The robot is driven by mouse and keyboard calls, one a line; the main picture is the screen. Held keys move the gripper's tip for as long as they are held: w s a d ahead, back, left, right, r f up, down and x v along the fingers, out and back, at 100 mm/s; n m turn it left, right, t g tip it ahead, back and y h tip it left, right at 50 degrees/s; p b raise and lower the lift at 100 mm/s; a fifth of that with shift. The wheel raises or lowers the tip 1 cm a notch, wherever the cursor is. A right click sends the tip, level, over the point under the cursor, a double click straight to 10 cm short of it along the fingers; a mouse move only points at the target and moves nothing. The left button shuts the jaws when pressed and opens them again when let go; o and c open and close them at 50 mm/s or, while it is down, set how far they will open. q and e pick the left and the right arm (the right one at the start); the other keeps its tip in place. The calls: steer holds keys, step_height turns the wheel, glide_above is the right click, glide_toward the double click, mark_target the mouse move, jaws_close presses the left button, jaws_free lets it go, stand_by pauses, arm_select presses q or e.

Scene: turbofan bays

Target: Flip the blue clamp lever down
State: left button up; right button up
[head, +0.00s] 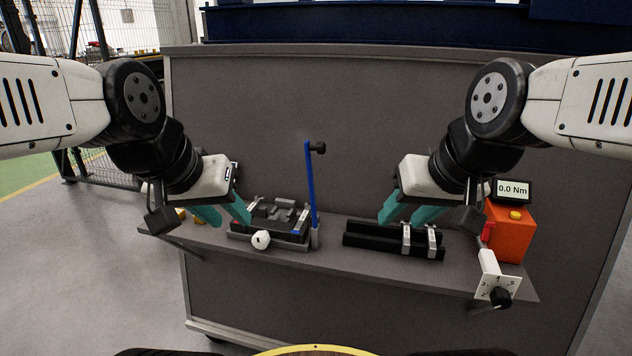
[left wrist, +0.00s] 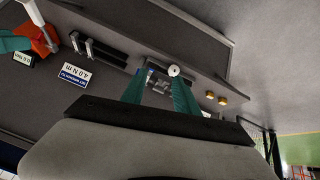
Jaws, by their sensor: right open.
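The blue clamp lever (head: 311,185) stands upright at the right end of a dark fixture (head: 268,236) on the shelf, with a black knob at its top pointing right. My left gripper (head: 234,220) is open and empty, to the left of the lever and by the left end of the fixture. In the left wrist view my left gripper (left wrist: 159,77) shows its teal fingers spread, with the fixture beyond them.
A white round knob (head: 261,240) is on the fixture's front. The black rail block (head: 385,242) lies right of the lever. An orange box (head: 510,235) with a 0.0 Nm display (head: 512,189) stands at the shelf's right.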

arm_select(q)
steer(key=shift+w+r, duration=0.15)
steer(key=shift+w, duration=0.05)
steer(key=c, duration=0.7)
steer(key=w+d+r, duration=0.1)
steer(key=w, duration=0.2)
steer(key=w+d+r+g+y, duration=0.1)
steer(key=w+r, duration=0.1)
steer(key=w+d+r+m+g, duration=0.1)
steer(key=w+d, duration=0.1)
steer(key=w, duration=0.1)
steer(key=shift+w+d+r, duration=0.1)
steer(key=shift+w+r, duration=0.15)
steer(key=shift+w, duration=0.1)
jaws_close()
steer(key=w+d+r+y, duration=0.1)
steer(key=w+d+y, duration=0.1)
steer(key=w+d, duration=0.2)
steer(key=w+d+r+t+y, duration=0.1)
steer(key=w+d, duration=0.3)
steer(key=d, duration=0.7)
steer(key=w+d+r+y, duration=0.2)
steer(key=w+d, duration=0.2)
steer(key=d, duration=0.3)
steer(key=shift+d+r+t+y, duration=0.15)
steer(key=shift+d+t+y, duration=0.05)
steer(key=shift+t+y, duration=0.2)
